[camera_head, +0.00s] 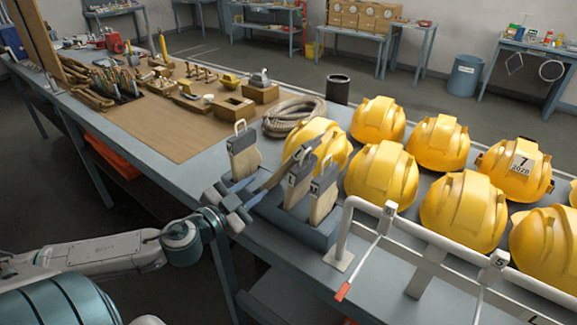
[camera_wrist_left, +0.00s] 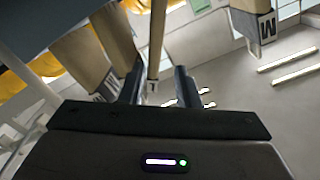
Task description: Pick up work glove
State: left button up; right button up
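Several beige work gloves stand upright in a grey-blue rack (camera_head: 312,235) at the table's front edge. One glove (camera_head: 243,158) is at the left, a middle glove (camera_head: 296,190) is beside my gripper, and another glove (camera_head: 323,200) is at the right. My left gripper (camera_head: 285,168) reaches in among them from the left. In the left wrist view its two dark fingers (camera_wrist_left: 160,88) are apart, with a narrow beige glove (camera_wrist_left: 157,40) seen edge-on between them. I cannot tell whether either finger touches it. Other gloves (camera_wrist_left: 116,40) stand to both sides. My right gripper is not in view.
Several yellow hard hats (camera_head: 382,175) fill the table to the right, behind a white rail (camera_head: 430,250). A coiled rope (camera_head: 293,113) and a dark cup (camera_head: 338,89) stand behind the rack. Tools and wooden blocks cover a brown mat (camera_head: 165,125) at the left.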

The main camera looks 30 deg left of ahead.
aim_at(280, 172)
pick_arm(q)
jog(key=shift+h, duration=0.3)
jog(key=w, duration=0.2)
jog(key=w+d+b, duration=0.1)
jog(key=w, duration=0.1)
jog(key=shift+w+r+b, duration=0.2)
jog(key=shift+w+b, duration=0.05)
jog(key=shift+b, duration=0.05)
jog(key=shift+w+d, duration=0.15)
jog(key=shift+w, duration=0.35)
jog(key=shift+w+d+r+p, duration=0.15)
jog(key=shift+w+p, duration=0.2)
jog(key=shift+w, duration=0.45)
jog(key=w, duration=0.1)
jog(key=w+p, duration=0.1)
jog(key=shift+w+d, duration=0.25)
jog(key=shift+w, duration=0.6)
